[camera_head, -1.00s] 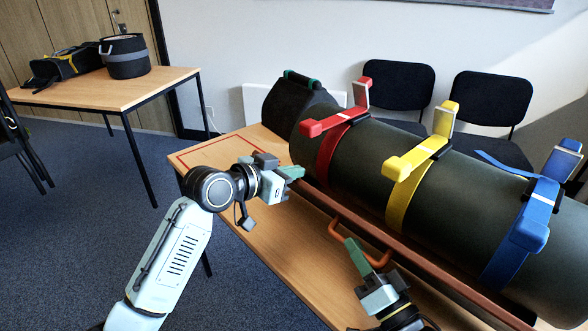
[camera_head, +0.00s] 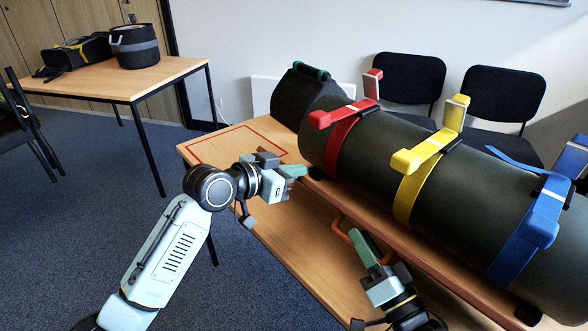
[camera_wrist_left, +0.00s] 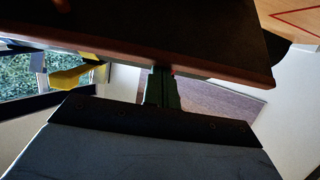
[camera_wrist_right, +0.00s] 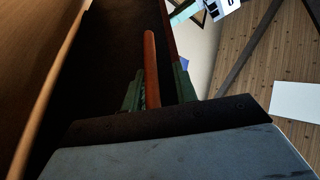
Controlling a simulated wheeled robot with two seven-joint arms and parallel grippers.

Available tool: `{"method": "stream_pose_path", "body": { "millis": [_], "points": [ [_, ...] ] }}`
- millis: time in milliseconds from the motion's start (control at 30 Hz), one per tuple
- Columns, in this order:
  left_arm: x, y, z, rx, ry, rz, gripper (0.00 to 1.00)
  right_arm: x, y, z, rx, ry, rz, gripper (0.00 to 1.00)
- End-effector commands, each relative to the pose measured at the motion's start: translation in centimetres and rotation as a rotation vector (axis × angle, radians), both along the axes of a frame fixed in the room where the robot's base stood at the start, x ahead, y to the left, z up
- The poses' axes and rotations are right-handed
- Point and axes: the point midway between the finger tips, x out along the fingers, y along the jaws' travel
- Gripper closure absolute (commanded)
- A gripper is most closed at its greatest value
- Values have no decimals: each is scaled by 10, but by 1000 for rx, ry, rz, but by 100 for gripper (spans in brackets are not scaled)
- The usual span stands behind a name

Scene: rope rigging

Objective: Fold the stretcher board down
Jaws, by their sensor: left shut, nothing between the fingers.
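The stretcher board (camera_head: 334,200) is a long red-brown panel along the front of a dark green roll (camera_head: 375,150). It also shows in the left wrist view (camera_wrist_left: 150,30), with its edge above the fingers. An orange handle (camera_head: 341,227) is on the board's front side. My right gripper (camera_head: 372,252) is at the handle. In the right wrist view the orange bar (camera_wrist_right: 151,65) lies between its green fingers, which stand apart. I cannot tell whether they touch it. My left gripper (camera_head: 294,172) is shut and empty, near the board's left end.
Red (camera_head: 340,132), yellow (camera_head: 412,185) and blue (camera_head: 528,228) straps circle the roll. The wooden table (camera_head: 270,215) has a red outlined rectangle at its left end. Dark chairs (camera_head: 409,80) stand behind. Another table (camera_head: 140,79) holds bags at the back left.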

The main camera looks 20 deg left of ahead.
Motion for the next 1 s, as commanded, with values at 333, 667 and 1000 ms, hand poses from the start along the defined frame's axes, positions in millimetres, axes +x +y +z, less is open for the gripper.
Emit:
{"method": "stream_pose_path", "body": {
  "millis": [333,667,1000],
  "points": [
    [-1,-1,-6,5,15,-3,100,-15,-18,-8,-5,2,-8,66],
    [-1,-1,-3,1,7,-2,100,-52,-45,-20,-3,-2,-2,66],
    [0,-1,-1,0,3,-2,100,-107,-4,-55,-388,-182,44,66]
  ]
}}
